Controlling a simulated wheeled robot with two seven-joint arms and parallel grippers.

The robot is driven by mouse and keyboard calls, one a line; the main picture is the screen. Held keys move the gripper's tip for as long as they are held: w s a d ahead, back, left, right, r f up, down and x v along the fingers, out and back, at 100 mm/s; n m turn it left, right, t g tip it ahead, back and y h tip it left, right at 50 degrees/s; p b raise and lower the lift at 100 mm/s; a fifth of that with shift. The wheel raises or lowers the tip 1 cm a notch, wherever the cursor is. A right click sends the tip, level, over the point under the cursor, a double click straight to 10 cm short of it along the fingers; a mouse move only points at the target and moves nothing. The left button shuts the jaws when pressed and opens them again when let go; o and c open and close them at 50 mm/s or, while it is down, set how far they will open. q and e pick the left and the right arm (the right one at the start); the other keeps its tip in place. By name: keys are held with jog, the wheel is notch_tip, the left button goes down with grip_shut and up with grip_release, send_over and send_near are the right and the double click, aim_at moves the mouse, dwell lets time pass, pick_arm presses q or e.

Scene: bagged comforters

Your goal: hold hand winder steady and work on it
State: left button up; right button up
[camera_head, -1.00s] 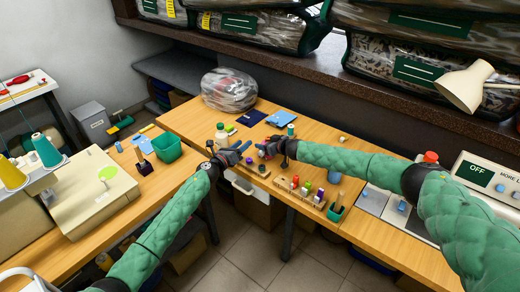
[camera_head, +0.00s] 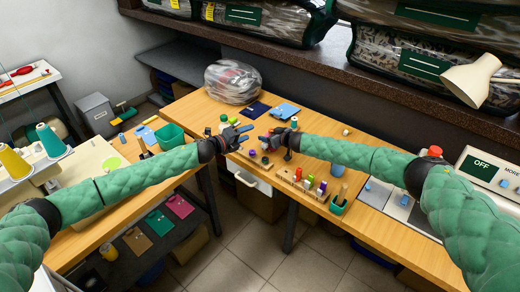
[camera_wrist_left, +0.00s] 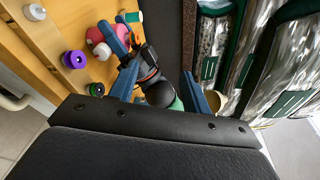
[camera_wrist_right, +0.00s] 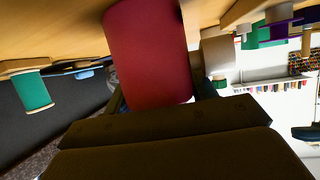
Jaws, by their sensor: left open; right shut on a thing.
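My right gripper (camera_head: 266,138) is shut on a crimson cylinder (camera_wrist_right: 147,50), which fills the space between its fingers in the right wrist view. It appears to be part of the hand winder, but I cannot see the whole tool. In the left wrist view a red-and-pink rounded piece (camera_wrist_left: 101,40) shows beside the right gripper's blue fingers, over the wooden table. My left gripper (camera_head: 246,135) is open and empty, pointing at the right gripper from the left. In the left wrist view its blue fingers (camera_wrist_left: 160,88) stand on either side of my dark right wrist; I cannot tell whether they touch.
A purple spool (camera_wrist_left: 74,60) lies near the grippers. A shelf edge (camera_head: 400,95) with bagged comforters runs behind.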

aim_at(262, 148)
pick_arm(q)
jog(key=s+f+n+y, duration=0.2)
jog(key=f+n, duration=0.2)
jog(key=n, duration=0.8)
jog(key=s+f+n+y, duration=0.2)
jog(key=f+n, duration=0.2)
jog(key=n, duration=0.7)
jog(key=x, duration=1.1)
jog(key=shift+w+f, duration=0.25)
jog(key=shift+w, duration=0.05)
jog(key=shift+c, duration=0.5)
jog(key=c, duration=0.9)
jog(key=shift+s+d+m+y, duration=0.1)
jog(key=shift+m+y, duration=0.2)
jog(key=shift+m, duration=0.6)
